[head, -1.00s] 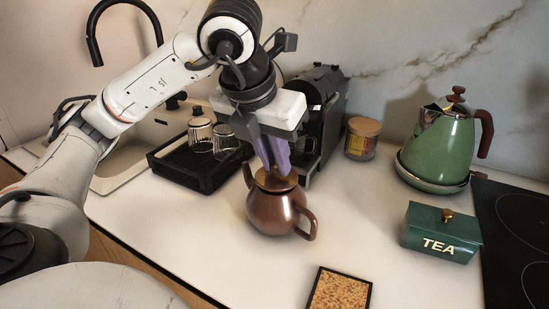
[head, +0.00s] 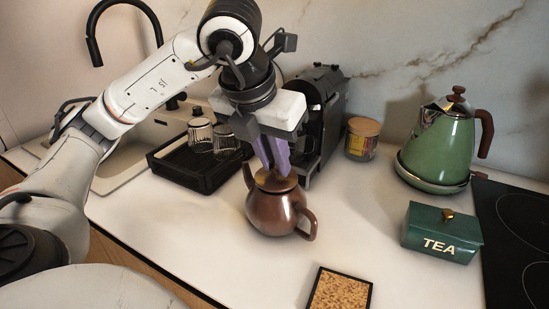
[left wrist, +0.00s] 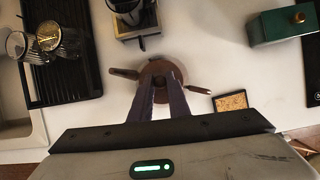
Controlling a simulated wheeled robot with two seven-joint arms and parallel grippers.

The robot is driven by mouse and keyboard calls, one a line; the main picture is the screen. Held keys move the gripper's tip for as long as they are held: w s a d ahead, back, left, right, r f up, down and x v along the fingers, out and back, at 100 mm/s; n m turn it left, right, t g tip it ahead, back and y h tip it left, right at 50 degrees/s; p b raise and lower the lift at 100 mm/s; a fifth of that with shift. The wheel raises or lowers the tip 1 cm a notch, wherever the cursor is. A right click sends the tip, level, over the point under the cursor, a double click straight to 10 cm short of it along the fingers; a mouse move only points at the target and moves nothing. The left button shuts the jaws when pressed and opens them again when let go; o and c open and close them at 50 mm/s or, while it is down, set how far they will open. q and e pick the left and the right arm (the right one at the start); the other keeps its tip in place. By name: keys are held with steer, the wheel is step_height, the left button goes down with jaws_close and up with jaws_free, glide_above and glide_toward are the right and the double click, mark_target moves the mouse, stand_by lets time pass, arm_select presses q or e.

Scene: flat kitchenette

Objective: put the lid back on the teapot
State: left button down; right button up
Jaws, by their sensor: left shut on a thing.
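The brown teapot (head: 272,215) stands upright on the white counter, spout to the back left and handle (head: 308,222) to the front right. Its brown lid (head: 277,184) is at the top opening and looks level; I cannot tell whether it is fully seated. My left gripper (head: 275,166) points down from above, shut on the lid, its fingertips hiding the knob. In the left wrist view the teapot (left wrist: 157,69) shows behind and between the fingers (left wrist: 160,84). My right gripper is not in view.
A black coffee machine (head: 325,100) stands close behind the gripper. A black tray (head: 205,180) with glasses is at the left. A green tea box (head: 440,235), a green kettle (head: 440,148) and a jar (head: 362,140) stand right. A framed cork-like mat (head: 340,290) lies in front.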

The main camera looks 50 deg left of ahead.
arm_select(q)
steer(key=shift+f, duration=0.15)
stand_by(0.5)
steer(key=c, duration=1.1)
jaws_free()
steer(key=shift+r, duration=0.2)
steer(key=shift+r+p, duration=2.95)
steer(key=shift+r, duration=0.45)
jaws_close()
